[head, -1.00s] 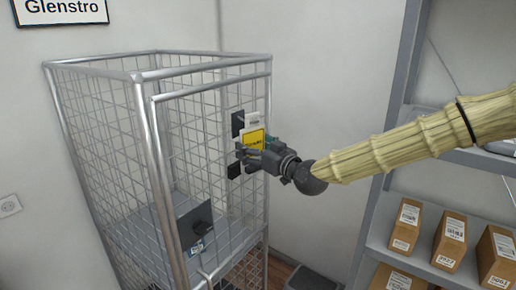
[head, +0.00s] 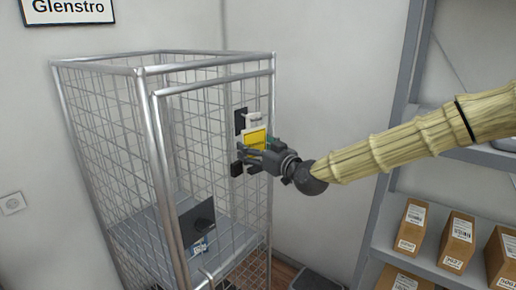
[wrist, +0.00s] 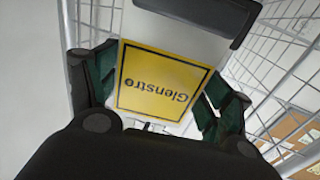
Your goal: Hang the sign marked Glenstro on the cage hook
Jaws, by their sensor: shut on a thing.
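The yellow sign (head: 254,140) is held by my gripper (head: 250,155) at the right side of the wire cage (head: 147,130). In the wrist view the sign (wrist: 155,82) reads Glenstro upside down and sits between the green finger pads of my gripper (wrist: 160,95). My gripper is shut on the sign. In the head view a dark plate (head: 240,121) is on the cage beside the sign. I cannot make out the hook or whether the sign touches it.
A wall plate (head: 68,10) also reads Glenstro, at upper left. A dark panel (head: 197,222) shows in the lower part of the cage. Shelves with several cardboard parcels (head: 458,240) stand at right. Bare wall (head: 340,60) lies between cage and shelves.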

